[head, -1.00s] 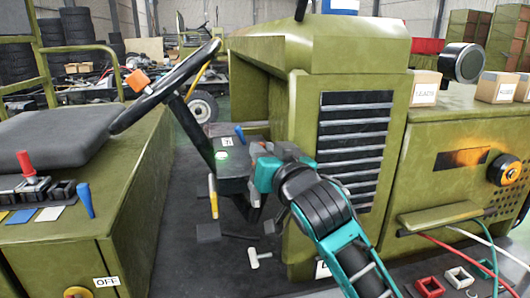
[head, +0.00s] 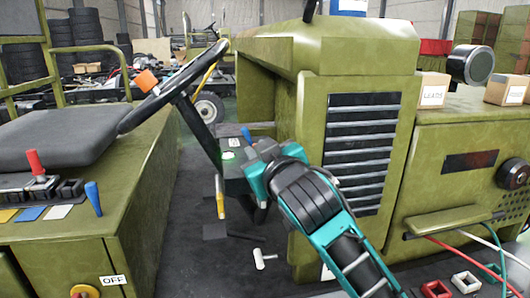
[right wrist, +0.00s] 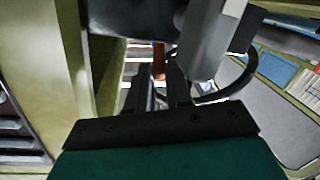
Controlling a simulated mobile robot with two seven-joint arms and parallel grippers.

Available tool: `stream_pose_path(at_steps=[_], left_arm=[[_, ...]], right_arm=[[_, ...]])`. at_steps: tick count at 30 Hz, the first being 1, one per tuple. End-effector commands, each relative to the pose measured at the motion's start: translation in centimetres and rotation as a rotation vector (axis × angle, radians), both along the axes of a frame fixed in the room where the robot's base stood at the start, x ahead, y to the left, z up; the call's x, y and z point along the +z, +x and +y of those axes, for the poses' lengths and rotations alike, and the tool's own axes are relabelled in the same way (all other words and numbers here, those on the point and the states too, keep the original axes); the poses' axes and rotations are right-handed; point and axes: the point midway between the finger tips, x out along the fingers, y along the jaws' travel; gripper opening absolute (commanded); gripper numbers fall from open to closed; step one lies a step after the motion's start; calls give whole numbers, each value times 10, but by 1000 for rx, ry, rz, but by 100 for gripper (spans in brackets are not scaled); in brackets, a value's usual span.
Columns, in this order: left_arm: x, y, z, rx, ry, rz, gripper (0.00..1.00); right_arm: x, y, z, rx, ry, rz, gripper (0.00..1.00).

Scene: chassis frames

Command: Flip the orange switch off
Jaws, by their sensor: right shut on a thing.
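My right arm reaches to the dark dash box (head: 236,180) below the steering wheel. My right gripper (head: 254,165) is at the right side of this box, and its fingertips are hidden in the head view. In the right wrist view my right gripper (right wrist: 163,90) is closed to a narrow gap. A slim orange piece, which looks like the orange switch (right wrist: 158,60), shows between the fingers, though dimly. Which way the switch is tilted I cannot tell. My left gripper is out of view.
A blue lever (head: 246,133) rises behind the box. The green grille housing (head: 360,150) stands close on the right. A white T-shaped piece (head: 262,259) lies on the floor.

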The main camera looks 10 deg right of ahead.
Motion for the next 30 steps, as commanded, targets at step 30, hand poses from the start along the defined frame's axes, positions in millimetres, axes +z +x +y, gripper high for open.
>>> stream_pose_path(at_steps=[30], left_arm=[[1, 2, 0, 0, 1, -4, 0]], right_arm=[[-1, 1, 8, -6, -250, -1, 21]])
